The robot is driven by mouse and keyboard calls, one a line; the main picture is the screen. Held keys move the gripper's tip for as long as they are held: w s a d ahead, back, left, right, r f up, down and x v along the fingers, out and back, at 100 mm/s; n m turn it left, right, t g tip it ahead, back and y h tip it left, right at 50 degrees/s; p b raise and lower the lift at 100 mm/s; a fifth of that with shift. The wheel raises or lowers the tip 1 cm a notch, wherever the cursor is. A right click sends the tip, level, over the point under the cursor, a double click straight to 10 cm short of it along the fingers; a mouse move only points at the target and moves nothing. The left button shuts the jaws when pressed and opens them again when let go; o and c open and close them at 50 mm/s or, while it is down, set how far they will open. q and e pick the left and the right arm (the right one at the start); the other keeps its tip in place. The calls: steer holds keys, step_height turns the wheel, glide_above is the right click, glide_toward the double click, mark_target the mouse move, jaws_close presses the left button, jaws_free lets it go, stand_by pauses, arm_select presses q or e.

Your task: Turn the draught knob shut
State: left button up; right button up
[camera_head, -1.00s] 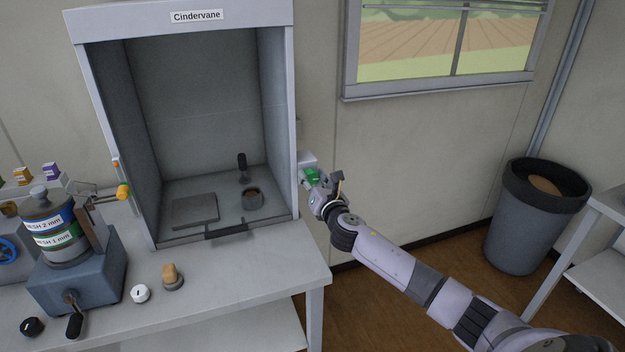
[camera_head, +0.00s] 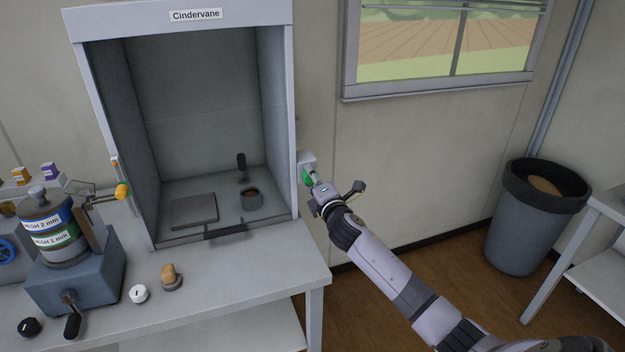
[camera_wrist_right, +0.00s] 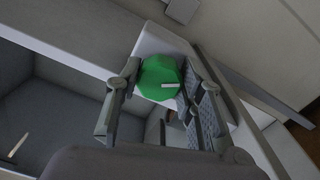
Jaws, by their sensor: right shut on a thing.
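The green knob (camera_head: 306,177) sits on a pale box (camera_head: 307,160) at the right side of the fume cupboard. In the right wrist view, the green knob (camera_wrist_right: 158,78) is faceted and has a short white mark pointing to the right of the picture. My right gripper (camera_head: 314,180) is shut on the knob, with one finger on each side of it. The right wrist view shows the same gripper (camera_wrist_right: 160,90) around the knob, the right finger hiding part of the box behind. My left gripper is not in view.
The fume cupboard (camera_head: 180,8) stands open on the bench (camera_head: 240,283), with a flat plate (camera_head: 194,210) and a small dark cup (camera_head: 250,199) inside. A sieve grinder (camera_head: 75,275) stands at left. A bin (camera_head: 525,225) stands at right. The floor between is clear.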

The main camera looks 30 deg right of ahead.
steer(key=m+p, duration=0.1)
steer(key=m, duration=0.7)
steer(key=m+p, duration=0.2)
steer(key=m, duration=0.7)
steer(key=m+p, duration=0.2)
steer(key=m, duration=0.7)
steer(key=shift+a+f, duration=0.2)
steer(key=shift+f, duration=0.05)
steer(key=m, duration=0.6)
steer(key=shift+a+p, duration=0.1)
steer(key=shift+p, duration=0.2)
steer(key=m, duration=0.5)
steer(key=shift+m+p, duration=0.4)
steer(key=shift+m, duration=2.1)
steer(key=o, duration=1.2)
steer(key=shift+r, duration=0.2)
steer(key=shift+c, duration=0.2)
